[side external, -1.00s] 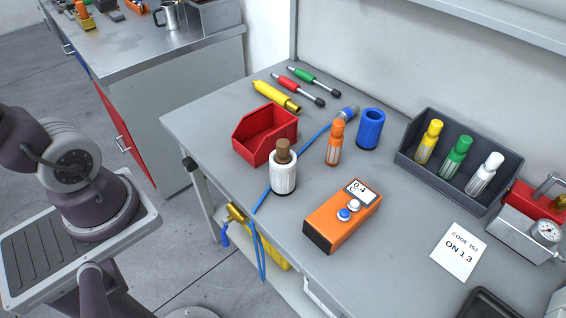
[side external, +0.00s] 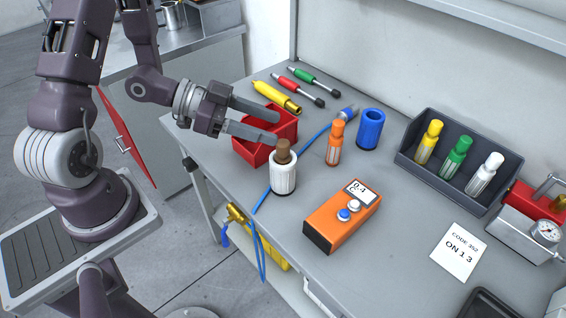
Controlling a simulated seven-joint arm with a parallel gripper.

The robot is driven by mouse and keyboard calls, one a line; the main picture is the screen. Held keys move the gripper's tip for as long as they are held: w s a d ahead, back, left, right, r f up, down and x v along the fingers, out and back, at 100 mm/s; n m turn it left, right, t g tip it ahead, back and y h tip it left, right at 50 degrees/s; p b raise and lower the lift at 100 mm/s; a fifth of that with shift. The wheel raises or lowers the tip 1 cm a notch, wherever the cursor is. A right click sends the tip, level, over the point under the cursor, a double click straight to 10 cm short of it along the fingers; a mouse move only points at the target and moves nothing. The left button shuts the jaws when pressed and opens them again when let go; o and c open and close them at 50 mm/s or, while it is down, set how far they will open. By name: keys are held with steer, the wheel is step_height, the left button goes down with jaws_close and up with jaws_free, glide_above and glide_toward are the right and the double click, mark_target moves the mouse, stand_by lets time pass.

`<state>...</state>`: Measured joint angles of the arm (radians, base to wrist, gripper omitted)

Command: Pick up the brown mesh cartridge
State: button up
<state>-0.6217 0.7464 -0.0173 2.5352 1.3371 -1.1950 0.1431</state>
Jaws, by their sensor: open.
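The brown mesh cartridge (side external: 283,151) stands upright in a white ribbed holder (side external: 284,178) on the grey bench; only its brown top shows above the white rim. My gripper (side external: 277,129) is open and empty. Its two fingers point right, above the red bin and just up and left of the cartridge in the picture. The near fingertip appears close to the cartridge's top; I cannot tell whether they touch.
A red bin (side external: 246,152) lies under my gripper. An orange cartridge (side external: 335,143), a blue cup (side external: 371,128) and an orange tester (side external: 331,226) stand nearby. A dark rack (side external: 407,150) holds yellow, green and white cartridges. A blue hose (side external: 311,144) crosses the bench.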

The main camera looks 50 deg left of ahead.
glide_toward(295, 158)
steer(key=w+d, duration=0.2)
steer(key=x, duration=0.7)
steer(key=shift+r, duration=0.25)
jaws_close()
